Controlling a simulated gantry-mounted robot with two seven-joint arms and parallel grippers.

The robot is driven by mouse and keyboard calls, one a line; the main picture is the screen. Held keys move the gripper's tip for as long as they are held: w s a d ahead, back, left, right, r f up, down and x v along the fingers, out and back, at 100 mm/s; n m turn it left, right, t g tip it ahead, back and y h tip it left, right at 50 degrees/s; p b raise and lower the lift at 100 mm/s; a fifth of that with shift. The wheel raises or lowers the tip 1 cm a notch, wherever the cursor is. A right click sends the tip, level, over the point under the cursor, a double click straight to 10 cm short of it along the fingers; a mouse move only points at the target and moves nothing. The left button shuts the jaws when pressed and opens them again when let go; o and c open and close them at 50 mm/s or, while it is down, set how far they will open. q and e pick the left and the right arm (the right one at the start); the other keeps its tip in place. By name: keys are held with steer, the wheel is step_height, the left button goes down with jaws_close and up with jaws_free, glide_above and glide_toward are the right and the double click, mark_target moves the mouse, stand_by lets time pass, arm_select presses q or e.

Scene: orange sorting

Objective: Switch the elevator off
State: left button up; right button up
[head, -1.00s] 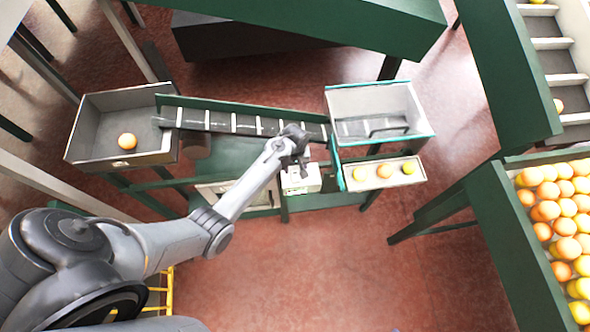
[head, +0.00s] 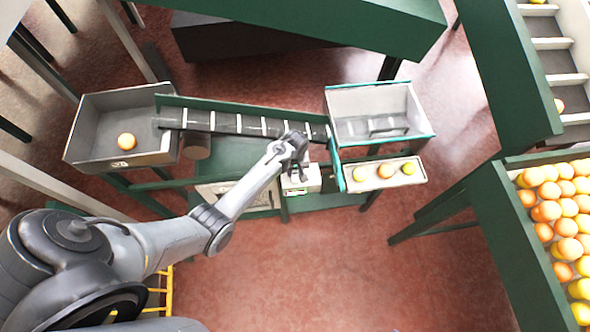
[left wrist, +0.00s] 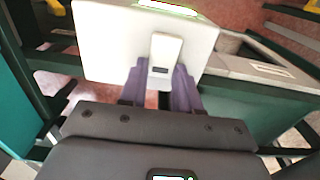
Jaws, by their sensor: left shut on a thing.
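The elevator is the inclined dark belt with pale cleats (head: 225,122) between two bins. Its white control box (head: 310,178) stands below the belt, partly behind my left gripper (head: 297,166). In the left wrist view the white box (left wrist: 105,42) fills the top middle, with a bright green-edged strip on top. A small pale switch (left wrist: 165,50) with a dark slot stands out from its face. My left gripper's fingers (left wrist: 160,84) reach to the switch from both sides and are shut on it. Exact finger contact is hard to see. My right gripper is not in view.
A clear-walled bin (head: 432,125) stands at the belt's right end, above a tray (head: 420,180) with three fruits. A full orange crate (head: 492,215) is at right. The red floor in front is open.

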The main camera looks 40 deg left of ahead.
mark_target(296, 182)
arm_select(q)
steer(key=shift+s+d+r+t+y+p, duration=0.15)
steer(key=shift+s+r+t+y+p, duration=0.3)
steer(key=shift+p, duration=1)
steer(key=shift+w+d+f+t+y+p, duration=0.15)
steer(key=shift+f+t+y+p, duration=0.15)
steer(key=shift+t+y+p, duration=0.45)
steer(key=o, duration=1.1)
steer(key=shift+c, duration=0.2)
steer(key=shift+d+r, duration=0.15)
steer(key=shift+r, duration=0.4)
steer(key=v, duration=0.9)
steer(key=shift+r+p, duration=0.3)
steer(key=shift+d, duration=0.1)
